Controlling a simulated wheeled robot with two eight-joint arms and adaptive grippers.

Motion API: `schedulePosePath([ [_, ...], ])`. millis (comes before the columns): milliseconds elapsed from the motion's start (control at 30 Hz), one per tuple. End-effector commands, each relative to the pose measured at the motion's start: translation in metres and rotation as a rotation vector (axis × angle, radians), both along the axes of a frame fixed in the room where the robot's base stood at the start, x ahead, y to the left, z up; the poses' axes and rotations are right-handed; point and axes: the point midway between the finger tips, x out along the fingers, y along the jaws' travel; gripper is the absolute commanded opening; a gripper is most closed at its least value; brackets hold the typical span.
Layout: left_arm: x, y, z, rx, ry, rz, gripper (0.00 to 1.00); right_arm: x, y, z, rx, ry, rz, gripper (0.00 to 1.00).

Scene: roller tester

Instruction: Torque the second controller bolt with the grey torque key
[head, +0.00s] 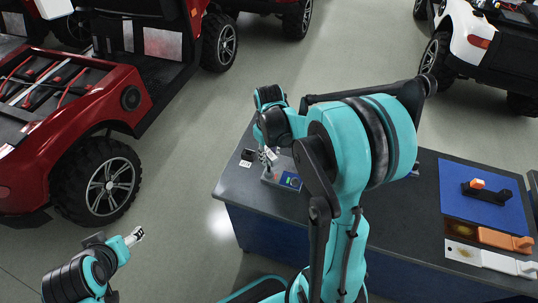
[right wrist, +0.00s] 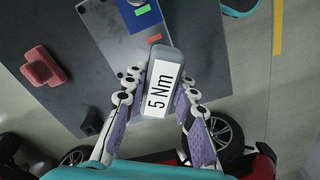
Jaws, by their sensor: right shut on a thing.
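The grey torque key (right wrist: 161,62), with a white "5 Nm" label, is between the two fingers of my right gripper (head: 268,156), which is shut on it. In the right wrist view the key's far end is over a grey plate beside a small blue and green panel (right wrist: 140,14). In the head view this panel (head: 291,181) is at the dark table's left end, beside my right gripper. The controller bolts cannot be made out. My left gripper (head: 134,237) is away from the table at the lower left, and its finger state is unclear.
The dark table (head: 428,180) carries a blue mat (head: 482,208) with a black fixture, plus an orange-handled tool (head: 503,239) and a white-handled tool (head: 500,261) at right. A red block (right wrist: 40,66) shows in the right wrist view. Red vehicles (head: 75,110) stand left.

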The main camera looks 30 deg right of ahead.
Motion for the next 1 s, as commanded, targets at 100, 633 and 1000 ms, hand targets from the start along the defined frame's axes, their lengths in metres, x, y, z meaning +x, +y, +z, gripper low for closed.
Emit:
schedulePosePath([
  [100, 0.000, 0.000, 0.000, 0.000, 0.000, 0.000, 0.63, 0.000, 0.000, 0.000, 0.000, 0.000, 0.000, 0.00],
  [633, 0.000, 0.000, -0.005, 0.000, 0.000, 0.000, 0.63, 0.000, 0.000, -0.004, 0.000, 0.000, 0.000, 0.00],
  [1000, 0.000, 0.000, -0.014, 0.000, 0.000, 0.000, 0.63, 0.000, 0.000, -0.016, 0.000, 0.000, 0.000, 0.00],
])
